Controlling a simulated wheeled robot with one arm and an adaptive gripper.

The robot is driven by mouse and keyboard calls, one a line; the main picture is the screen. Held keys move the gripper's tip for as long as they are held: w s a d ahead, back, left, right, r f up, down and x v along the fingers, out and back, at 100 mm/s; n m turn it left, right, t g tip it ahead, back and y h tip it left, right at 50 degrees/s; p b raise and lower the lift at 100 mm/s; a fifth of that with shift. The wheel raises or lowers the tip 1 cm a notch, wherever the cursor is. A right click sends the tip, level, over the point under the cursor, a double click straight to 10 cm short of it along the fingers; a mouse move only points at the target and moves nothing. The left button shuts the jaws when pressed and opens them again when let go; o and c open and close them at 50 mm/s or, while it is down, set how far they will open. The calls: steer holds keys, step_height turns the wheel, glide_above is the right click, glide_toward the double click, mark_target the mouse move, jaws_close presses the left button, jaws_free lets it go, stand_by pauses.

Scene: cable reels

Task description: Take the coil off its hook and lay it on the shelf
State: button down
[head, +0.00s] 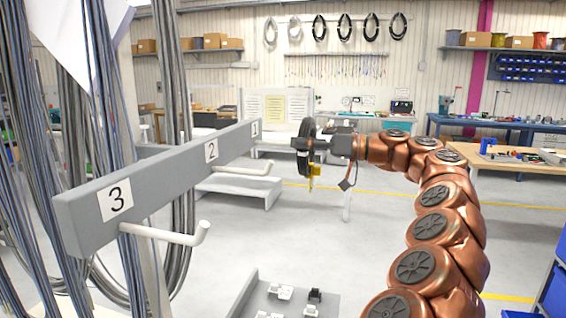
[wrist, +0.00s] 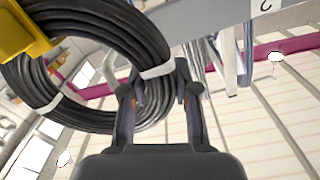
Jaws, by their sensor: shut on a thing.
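A black cable coil (head: 307,147) with a yellow tag (head: 311,180) hangs upright at the end of my arm in the head view, edge-on. In the wrist view the coil (wrist: 95,35) shows as a thick ring with white ties, its yellow tag (wrist: 22,32) at the left. My gripper (head: 322,144) is shut on the coil's rim, beside a white tie, as the wrist view (wrist: 155,85) shows. A pale curved hook end (wrist: 110,68) shows through the ring; whether the coil touches it I cannot tell. A low grey-white shelf (head: 228,188) stands beyond the rail.
A grey rail (head: 160,180) with labels 3, 2 and 1 runs along the left. Bare white hooks stick out at 3 (head: 170,235) and 2 (head: 240,170). A grey surface with small parts (head: 245,300) is at the bottom. Open floor lies between.

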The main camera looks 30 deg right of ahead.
steer(key=shift+s+d, duration=0.25)
steer(key=shift+s, duration=0.05)
steer(key=p+v, duration=0.1)
steer(key=v, duration=0.6)
steer(key=shift+s+d+p, duration=0.15)
steer(key=shift+s+p, duration=0.05)
steer(key=shift+p, duration=0.15)
stand_by(0.8)
steer(key=shift+r, duration=0.15)
steer(key=shift+s+d+g+h+p, duration=0.15)
steer(key=shift+g+h+p, duration=0.3)
steer(key=shift+p, duration=0.45)
steer(key=shift+s+d+g+h+p, duration=0.1)
steer(key=shift+g+h+p, duration=0.3)
steer(key=shift+p, duration=0.55)
